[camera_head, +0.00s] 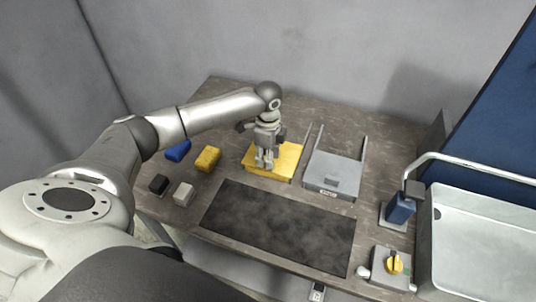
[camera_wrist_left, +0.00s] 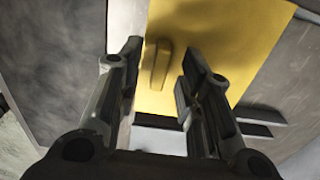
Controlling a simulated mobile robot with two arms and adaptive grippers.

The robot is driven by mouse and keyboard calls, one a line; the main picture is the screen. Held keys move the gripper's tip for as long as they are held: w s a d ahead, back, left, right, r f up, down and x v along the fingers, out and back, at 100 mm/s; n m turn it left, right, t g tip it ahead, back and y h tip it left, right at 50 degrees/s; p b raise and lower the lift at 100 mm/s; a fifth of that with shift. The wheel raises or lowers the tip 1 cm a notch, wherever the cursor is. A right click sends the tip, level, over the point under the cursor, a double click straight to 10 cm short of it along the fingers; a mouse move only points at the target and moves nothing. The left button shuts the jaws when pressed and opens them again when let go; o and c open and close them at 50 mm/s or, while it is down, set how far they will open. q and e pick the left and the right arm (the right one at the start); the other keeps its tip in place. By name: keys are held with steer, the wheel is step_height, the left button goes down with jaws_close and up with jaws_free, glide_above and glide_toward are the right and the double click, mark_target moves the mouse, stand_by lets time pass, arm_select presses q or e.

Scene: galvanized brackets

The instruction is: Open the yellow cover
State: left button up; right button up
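The yellow cover (camera_head: 285,160) lies flat near the middle of the table in the head view. It also fills the upper middle of the left wrist view (camera_wrist_left: 225,30), where a raised yellow handle (camera_wrist_left: 161,65) stands on it. My left gripper (camera_head: 264,164) points down over the cover and hides part of it in the head view. In the left wrist view the left gripper's fingers (camera_wrist_left: 162,58) are apart, with the handle showing between the tips. I see no contact with the handle. My right gripper is not in view.
A grey box (camera_head: 333,172) with upright rails stands right of the cover. A dark mat (camera_head: 278,225) lies in front. Blue (camera_head: 178,150), yellow (camera_head: 208,158), black (camera_head: 158,184) and light grey (camera_head: 183,194) blocks lie left. A blue-handled device (camera_head: 398,210), yellow knob (camera_head: 395,264) and sink (camera_head: 485,240) are right.

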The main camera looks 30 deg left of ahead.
arm_select(q)
steer(key=shift+f, duration=0.15)
steer(key=shift+c, duration=0.4)
jaws_close()
